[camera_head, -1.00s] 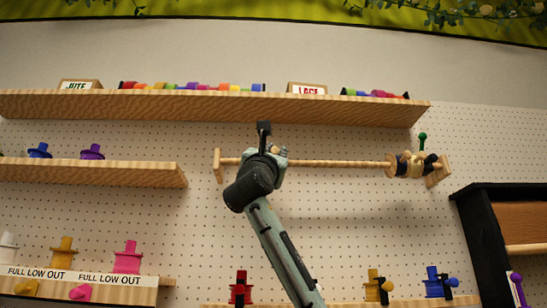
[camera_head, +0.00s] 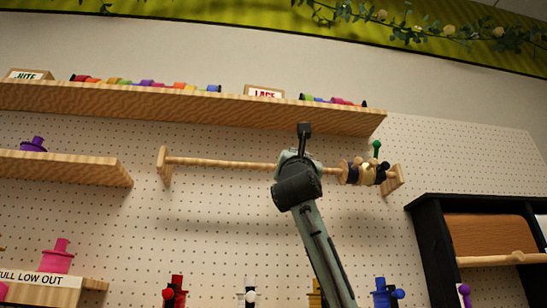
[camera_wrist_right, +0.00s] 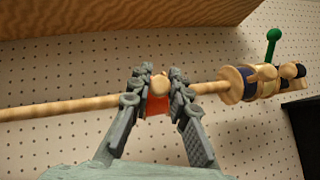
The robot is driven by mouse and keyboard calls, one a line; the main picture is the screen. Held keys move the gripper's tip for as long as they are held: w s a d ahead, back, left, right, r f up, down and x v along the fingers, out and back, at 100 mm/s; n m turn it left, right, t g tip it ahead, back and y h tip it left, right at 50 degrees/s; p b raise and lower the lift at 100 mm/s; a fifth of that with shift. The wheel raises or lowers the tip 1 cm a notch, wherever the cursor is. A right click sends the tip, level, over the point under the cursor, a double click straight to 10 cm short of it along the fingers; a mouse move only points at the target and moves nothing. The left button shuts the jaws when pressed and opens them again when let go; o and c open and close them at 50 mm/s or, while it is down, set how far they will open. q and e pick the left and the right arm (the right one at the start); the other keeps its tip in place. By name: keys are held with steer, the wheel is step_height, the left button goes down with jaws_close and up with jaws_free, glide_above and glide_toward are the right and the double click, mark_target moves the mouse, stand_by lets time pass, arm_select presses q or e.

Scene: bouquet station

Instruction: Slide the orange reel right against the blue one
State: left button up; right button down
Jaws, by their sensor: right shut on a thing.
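The orange reel (camera_wrist_right: 157,103) shows between the fingers of my right gripper (camera_wrist_right: 158,85) in the right wrist view, around the wooden rod (camera_wrist_right: 70,108). My right gripper is shut on it. In the head view my right gripper (camera_head: 300,155) is at the rod, and my own wrist and arm hide the orange reel. To the right on the rod sits a cluster with a dark blue reel (camera_wrist_right: 248,77) beside a cream flange (camera_wrist_right: 230,86). A stretch of bare rod separates it from my gripper. My left gripper is not in view.
A green-headed peg (camera_head: 376,150) stands up by the cluster near the right bracket (camera_head: 393,180). A wooden shelf (camera_head: 200,108) with coloured spools overhangs the rod. A black-framed cabinet (camera_head: 430,235) stands at the right.

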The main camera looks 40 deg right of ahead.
steer(key=s+d, duration=0.2)
steer(key=d, duration=0.1)
steer(key=s+d, duration=0.1)
steer(key=d, duration=0.1)
steer(key=c, duration=1.4)
jaws_free()
steer(key=v, duration=1.2)
steer(key=shift+s, duration=0.1)
